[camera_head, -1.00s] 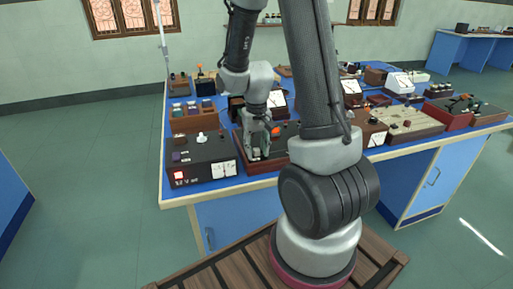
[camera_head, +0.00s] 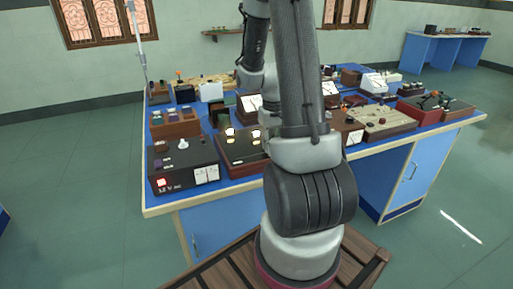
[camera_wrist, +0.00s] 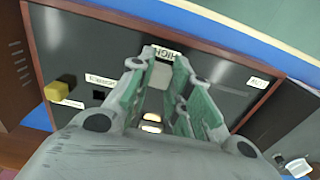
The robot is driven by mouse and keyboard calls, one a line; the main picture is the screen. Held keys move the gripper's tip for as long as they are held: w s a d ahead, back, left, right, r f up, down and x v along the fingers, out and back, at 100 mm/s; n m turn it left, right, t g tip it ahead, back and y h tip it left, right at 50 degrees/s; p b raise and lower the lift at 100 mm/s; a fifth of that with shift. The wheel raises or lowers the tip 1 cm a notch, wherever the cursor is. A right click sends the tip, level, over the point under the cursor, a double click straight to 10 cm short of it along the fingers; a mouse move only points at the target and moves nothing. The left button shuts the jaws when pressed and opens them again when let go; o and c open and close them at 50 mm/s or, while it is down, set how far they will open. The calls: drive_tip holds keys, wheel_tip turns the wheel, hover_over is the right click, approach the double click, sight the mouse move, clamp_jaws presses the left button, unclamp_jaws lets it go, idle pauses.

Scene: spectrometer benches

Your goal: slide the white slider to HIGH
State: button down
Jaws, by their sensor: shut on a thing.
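In the wrist view, my gripper (camera_wrist: 158,68) is shut on the white slider (camera_wrist: 160,76), a pale block between the green-padded fingertips. The slider sits right beside the white HIGH label (camera_wrist: 166,53), which is partly covered by the fingertips. The slider is on the dark panel (camera_wrist: 215,80) of a wood-framed box. The fingers hide most of the slider and its track. In the head view, the box (camera_head: 235,152) is left of my arm, which hides my gripper and the slider.
A yellow knob (camera_wrist: 58,91) stands on the panel. A black supply box (camera_head: 183,165) is close on the left. More instruments crowd the blue bench (camera_head: 155,205).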

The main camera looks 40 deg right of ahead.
drive_tip(key=shift+d, duration=0.15)
drive_tip(key=c, duration=1.3)
unclamp_jaws()
drive_tip(key=shift+d, duration=0.15)
wheel_tip(320, 180, up, 12)
drive_tip(key=shift+s+r, duration=0.1)
drive_tip(key=s+a+r+n+t, duration=0.1)
drive_tip(key=s+a+r, duration=0.3)
drive_tip(key=a, duration=0.1)
drive_tip(key=s+a+r+n+t, duration=0.1)
drive_tip(key=s+a+r+t, duration=0.1)
drive_tip(key=s+a, duration=0.3)
drive_tip(key=s+a+r+n+t, duration=0.1)
drive_tip(key=s+a+r, duration=0.4)
drive_tip(key=a, duration=0.1)
drive_tip(key=shift+a+r, duration=0.15)
drive_tip(key=shift+r, duration=0.15)
